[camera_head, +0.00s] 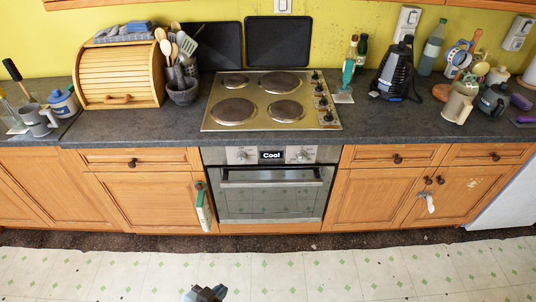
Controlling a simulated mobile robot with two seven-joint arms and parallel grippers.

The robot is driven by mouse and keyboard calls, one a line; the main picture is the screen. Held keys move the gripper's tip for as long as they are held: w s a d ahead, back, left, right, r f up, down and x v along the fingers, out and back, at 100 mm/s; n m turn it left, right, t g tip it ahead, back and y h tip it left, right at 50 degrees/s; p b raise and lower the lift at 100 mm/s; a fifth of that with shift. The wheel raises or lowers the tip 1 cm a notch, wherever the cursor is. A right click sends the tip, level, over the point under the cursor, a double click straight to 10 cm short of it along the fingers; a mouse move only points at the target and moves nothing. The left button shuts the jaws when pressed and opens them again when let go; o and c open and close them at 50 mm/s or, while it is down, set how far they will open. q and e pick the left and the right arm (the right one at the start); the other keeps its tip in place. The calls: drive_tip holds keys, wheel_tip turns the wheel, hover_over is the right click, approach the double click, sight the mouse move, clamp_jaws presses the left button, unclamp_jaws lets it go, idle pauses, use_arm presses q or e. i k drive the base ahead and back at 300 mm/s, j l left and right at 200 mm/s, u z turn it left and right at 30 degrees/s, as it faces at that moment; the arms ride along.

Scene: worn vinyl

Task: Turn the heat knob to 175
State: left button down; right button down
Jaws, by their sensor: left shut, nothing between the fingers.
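The oven (270,192) sits below the counter in the middle, with its door closed. Its panel has a left knob (242,155), a small display (271,155) reading "Cool", and a right knob (301,155). The knob markings are too small to read, so I cannot tell which knob is the heat knob or where it points. My left gripper (206,293) shows at the bottom edge, over the floor, well below and in front of the oven and touching nothing. It is shut and empty. My right gripper is out of view.
A hob (258,101) with several black knobs on its right side lies above the oven. A wooden bread bin (120,80) and a utensil pot (183,92) stand left of it. A cloth (203,208) hangs left of the oven door. The vinyl floor (340,272) in front is clear.

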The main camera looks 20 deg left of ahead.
sight(300, 155)
drive_tip(key=i+j+u, duration=0.15)
drive_tip(key=u, duration=0.35)
drive_tip(key=i+j+u, duration=0.25)
drive_tip(key=u, duration=0.25)
